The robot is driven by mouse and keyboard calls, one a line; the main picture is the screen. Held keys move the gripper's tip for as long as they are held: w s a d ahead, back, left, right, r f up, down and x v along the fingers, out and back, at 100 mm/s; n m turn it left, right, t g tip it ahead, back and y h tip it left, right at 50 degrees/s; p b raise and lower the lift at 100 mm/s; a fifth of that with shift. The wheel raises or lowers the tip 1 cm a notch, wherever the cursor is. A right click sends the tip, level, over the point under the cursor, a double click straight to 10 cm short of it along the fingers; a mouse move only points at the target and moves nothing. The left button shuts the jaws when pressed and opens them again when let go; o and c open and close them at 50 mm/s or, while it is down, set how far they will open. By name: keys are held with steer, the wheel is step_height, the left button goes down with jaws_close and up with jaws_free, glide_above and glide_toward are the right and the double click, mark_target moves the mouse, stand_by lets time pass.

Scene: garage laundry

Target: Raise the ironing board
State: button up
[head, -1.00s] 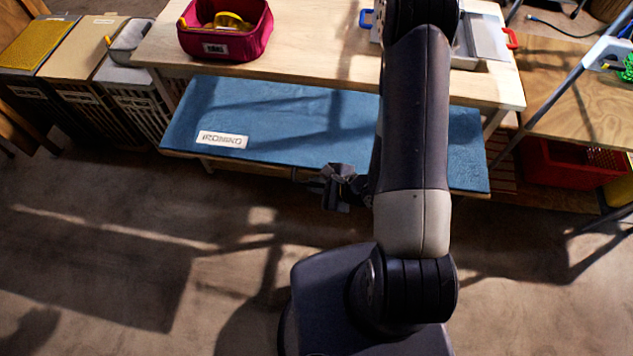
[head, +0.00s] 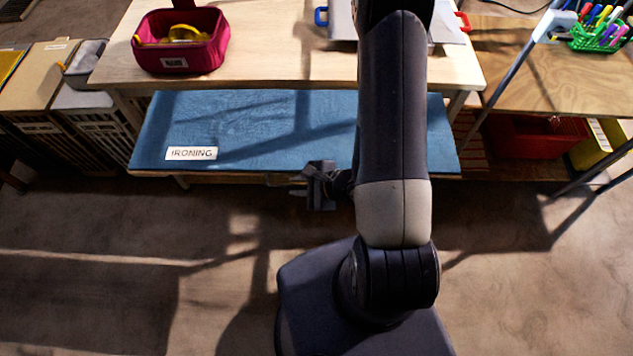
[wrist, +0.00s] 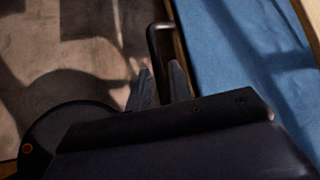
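The ironing board (head: 260,125) is a long blue padded panel with a white "IRONING" label, lying low along the front of the wooden table. Its blue surface (wrist: 235,60) also fills the right of the wrist view. My gripper (head: 308,187) is just off the board's front edge, near the middle, pointing left. In the wrist view my gripper's two grey fingers (wrist: 161,85) stand apart. A dark bent bar (wrist: 153,45), like a handle, runs down between them beside the board's edge. I cannot tell whether the fingers touch it. My arm hides part of the board's right side.
The wooden table (head: 270,60) above the board carries a magenta bin (head: 180,58). Hampers (head: 95,125) stand at left. A right-hand bench (head: 530,75) has a marker basket (head: 600,38) on it and a red crate (head: 535,138) below. The floor in front is clear.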

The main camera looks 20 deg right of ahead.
steer(key=p+v, duration=0.1)
steer(key=v, duration=0.7)
steer(key=shift+p, duration=0.35)
stand_by(0.4)
steer(key=shift+b+x, duration=0.9)
steer(key=shift+x, duration=4.45)
